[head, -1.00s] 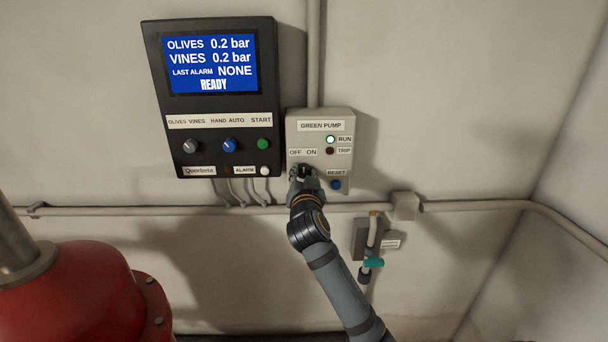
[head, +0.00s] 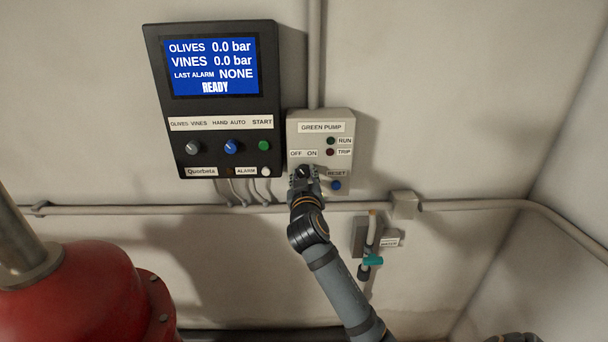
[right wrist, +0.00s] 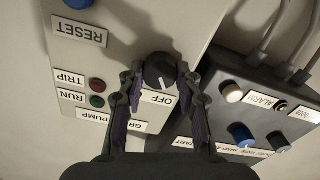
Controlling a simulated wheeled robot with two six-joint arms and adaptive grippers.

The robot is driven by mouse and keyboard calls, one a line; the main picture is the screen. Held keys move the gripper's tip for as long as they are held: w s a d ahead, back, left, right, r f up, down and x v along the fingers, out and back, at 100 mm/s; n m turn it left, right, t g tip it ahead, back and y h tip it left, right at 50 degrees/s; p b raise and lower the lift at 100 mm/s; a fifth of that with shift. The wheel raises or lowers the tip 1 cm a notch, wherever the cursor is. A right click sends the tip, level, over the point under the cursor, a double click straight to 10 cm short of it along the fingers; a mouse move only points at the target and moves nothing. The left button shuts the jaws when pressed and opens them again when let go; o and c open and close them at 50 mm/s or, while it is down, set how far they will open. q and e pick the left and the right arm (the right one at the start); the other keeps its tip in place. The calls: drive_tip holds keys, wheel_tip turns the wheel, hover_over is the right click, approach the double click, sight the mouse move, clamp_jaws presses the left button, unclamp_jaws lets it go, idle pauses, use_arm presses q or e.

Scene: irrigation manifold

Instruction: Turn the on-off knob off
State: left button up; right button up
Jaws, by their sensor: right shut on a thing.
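The on-off knob (right wrist: 160,71) is a black round knob with a white pointer line on the grey GREEN PUMP box (head: 342,117). In the right wrist view its pointer is turned toward the OFF label (right wrist: 158,97). My right gripper (head: 304,172) is at the box, below the OFF and ON labels. In the right wrist view its two fingers (right wrist: 160,80) are shut on the knob, one on each side. In the head view the gripper hides most of the knob. The RUN lamp (head: 331,141) is dark green and unlit. My left gripper is not in view.
A black control panel (head: 220,105) with a blue screen is mounted close on the left; its screen reads 0.0 bar for OLIVES and VINES. The blue RESET button (head: 336,185) is just right of my gripper. A pipe (head: 470,206) runs along the wall below.

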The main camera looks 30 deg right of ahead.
drive_tip(key=shift+f, duration=0.15)
idle(0.3)
drive_tip(key=o, duration=1.2)
drive_tip(key=shift+c, duration=0.2)
drive_tip(key=v, duration=0.7)
drive_tip(key=shift+s, duration=0.25)
drive_tip(key=shift+a, duration=0.1)
